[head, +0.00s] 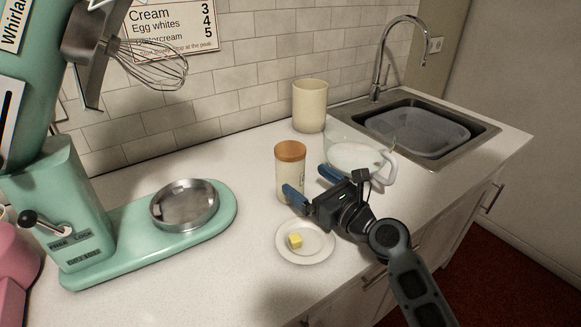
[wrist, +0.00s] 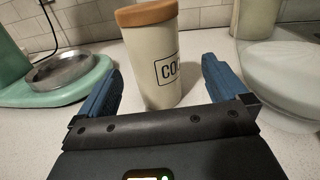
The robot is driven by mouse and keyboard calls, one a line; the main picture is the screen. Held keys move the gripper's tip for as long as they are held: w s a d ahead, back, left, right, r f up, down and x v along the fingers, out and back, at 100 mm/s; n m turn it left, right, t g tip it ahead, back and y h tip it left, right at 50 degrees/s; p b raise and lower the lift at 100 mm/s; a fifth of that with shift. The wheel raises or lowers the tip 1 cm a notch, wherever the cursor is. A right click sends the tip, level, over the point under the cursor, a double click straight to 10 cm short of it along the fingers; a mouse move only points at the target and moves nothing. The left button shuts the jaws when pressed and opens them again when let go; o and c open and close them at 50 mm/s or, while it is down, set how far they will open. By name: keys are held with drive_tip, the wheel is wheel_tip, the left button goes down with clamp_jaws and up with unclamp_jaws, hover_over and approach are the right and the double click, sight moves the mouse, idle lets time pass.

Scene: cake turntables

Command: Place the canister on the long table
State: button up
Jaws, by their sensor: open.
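The canister (head: 290,174) is cream with an orange-brown lid and stands upright on the white counter (head: 250,158). In the wrist view the canister (wrist: 158,62) shows part of a boxed label reading "CO". My gripper (head: 309,182) is open, with its blue fingers pointing at the canister. In the wrist view the fingers (wrist: 160,85) lie to the left and right of the canister, which stands between and just beyond them. I cannot tell whether a finger touches it. No long table is clearly identifiable apart from this counter.
A green stand mixer (head: 110,245) with a metal bowl (head: 184,205) is at left. A plate (head: 305,254) with a yellow cube lies in front of the canister. A clear jug (head: 352,155) is right of it, a cream crock (head: 310,108) behind. A sink (head: 415,128) is at right.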

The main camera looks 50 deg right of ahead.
sight(285, 145)
drive_tip(key=shift+w, duration=0.1)
drive_tip(key=shift+w+d+m, duration=0.15)
drive_tip(key=shift+w, duration=0.45)
drive_tip(key=shift+w+d+m, duration=0.15)
drive_tip(key=shift+w, duration=0.4)
drive_tip(key=w+p, duration=0.1)
drive_tip(key=w, duration=0.3)
drive_tip(key=shift+w+r, duration=0.1)
drive_tip(key=shift+w, duration=0.05)
drive_tip(key=shift+w+d, duration=0.15)
drive_tip(key=shift+w, duration=0.35)
drive_tip(key=shift+c, duration=0.5)
drive_tip(key=c, duration=1.3)
wheel_tip(285, 145, up, 10)
drive_tip(key=p, duration=0.3)
